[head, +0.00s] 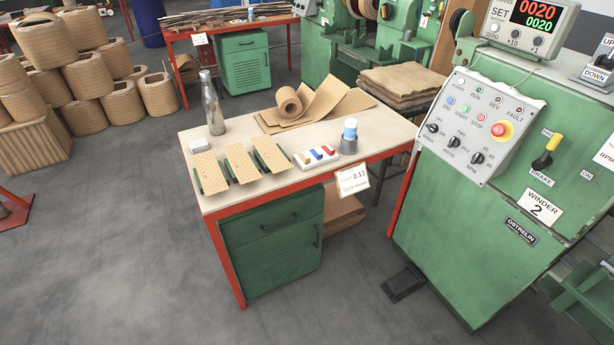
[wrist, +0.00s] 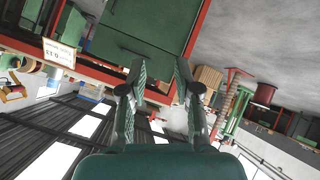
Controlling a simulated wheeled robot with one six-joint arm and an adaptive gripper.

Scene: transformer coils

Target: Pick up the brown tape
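A larger roll of brown paper (head: 289,103) lies at the back of the table, partly unrolled. My gripper (wrist: 159,78) shows only in the wrist view, with its two fingers apart and nothing between them. It points toward the green cabinet (wrist: 150,30) under the table, apart from the table's objects.
Three patterned pads (head: 240,163) on green holders lie left of the tray. A grey bottle (head: 211,104) stands behind them. The green winder machine (head: 450,230) is at right. The floor in front is clear.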

